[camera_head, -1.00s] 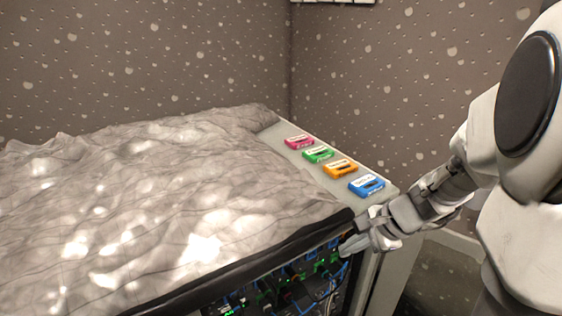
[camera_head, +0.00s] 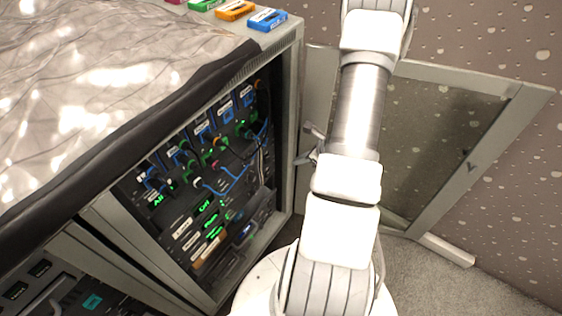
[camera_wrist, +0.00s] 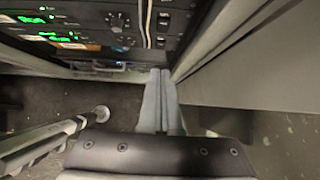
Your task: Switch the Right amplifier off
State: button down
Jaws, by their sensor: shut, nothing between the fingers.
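In the head view, the open equipment rack (camera_head: 295,95) holds several dark units with blue cables and green lit displays. Labelled units with green readouts (camera_head: 207,213) sit low in it, but I cannot read which is the Right amplifier. My gripper (camera_head: 312,145) is partly hidden by my arm, near the right edge of the rack's opening. In the wrist view my gripper (camera_wrist: 161,78) is shut and empty, its fingers pointing toward the rack front. Beyond the fingertips, a dark unit with a round knob (camera_wrist: 118,20) and pale rocker-like switches (camera_wrist: 162,18) shows.
A glazed rack door (camera_head: 455,195) stands open on the right, behind my arm. Coloured labelled blocks, including a blue one (camera_head: 267,20), sit on the rack top. A crumpled plastic cover (camera_head: 90,90) lies to the left. Carpet (camera_head: 425,275) is free at lower right.

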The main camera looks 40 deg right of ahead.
aim_at(268, 159)
jog(key=shift+w+a+r+b+x, duration=0.15)
jog(key=shift+w+r+b+x, duration=0.3)
jog(key=shift+x, duration=1.6)
jog(key=shift+w+a+r+b+x, duration=0.2)
jog(key=shift+b+x, duration=0.4)
jog(key=shift+x, duration=1.4)
jog(key=shift+w+a+r+b+x, duration=0.1)
jog(key=shift+w+r+b+x, duration=0.3)
jog(key=shift+x, duration=1.65)
jog(key=shift+f, duration=0.2)
jog(key=b, duration=0.1)
jog(key=f+b, duration=0.1)
jog(key=b, duration=0.1)
jog(key=shift+w+a, duration=0.1)
jog(key=shift+w, duration=0.15)
jog(key=shift+r, duration=0.35)
